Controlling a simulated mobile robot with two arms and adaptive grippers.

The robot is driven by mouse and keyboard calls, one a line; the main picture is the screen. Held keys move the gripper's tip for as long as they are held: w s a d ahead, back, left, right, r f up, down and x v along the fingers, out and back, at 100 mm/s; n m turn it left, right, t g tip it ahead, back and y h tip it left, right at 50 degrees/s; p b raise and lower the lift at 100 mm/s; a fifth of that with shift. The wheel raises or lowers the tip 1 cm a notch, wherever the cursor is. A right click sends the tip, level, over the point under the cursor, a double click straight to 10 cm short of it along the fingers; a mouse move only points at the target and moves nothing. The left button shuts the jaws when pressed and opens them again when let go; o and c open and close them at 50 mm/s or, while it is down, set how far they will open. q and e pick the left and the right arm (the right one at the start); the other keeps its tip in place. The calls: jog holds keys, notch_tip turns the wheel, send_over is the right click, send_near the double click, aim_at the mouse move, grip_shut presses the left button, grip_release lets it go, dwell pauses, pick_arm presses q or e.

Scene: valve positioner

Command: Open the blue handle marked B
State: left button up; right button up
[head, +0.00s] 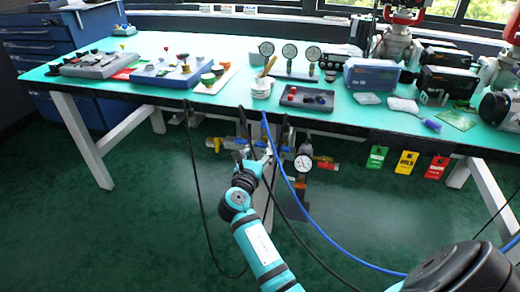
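My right gripper (256,148), on a teal and dark arm, is at the pipe and valve assembly below the front edge of the workbench. It is small in the picture, and I cannot tell whether its fingers are open or shut, or whether they touch anything. Brass-coloured valve parts (214,143) show left of the gripper, and a reddish and yellow fitting (326,163) shows to the right. A round white gauge (303,163) is just right of the gripper. I cannot make out a blue handle or a letter B; the gripper covers part of the assembly. My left gripper is out of view.
A black cable (196,190) and a blue cable (300,203) hang in front of the assembly. The teal workbench (150,45) above holds gauges, trays and boxes. Green, yellow and red tags (407,162) hang at right. The green floor (130,230) at left is clear.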

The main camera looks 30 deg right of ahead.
jog(key=c, duration=0.4)
jog(key=shift+o, duration=0.2)
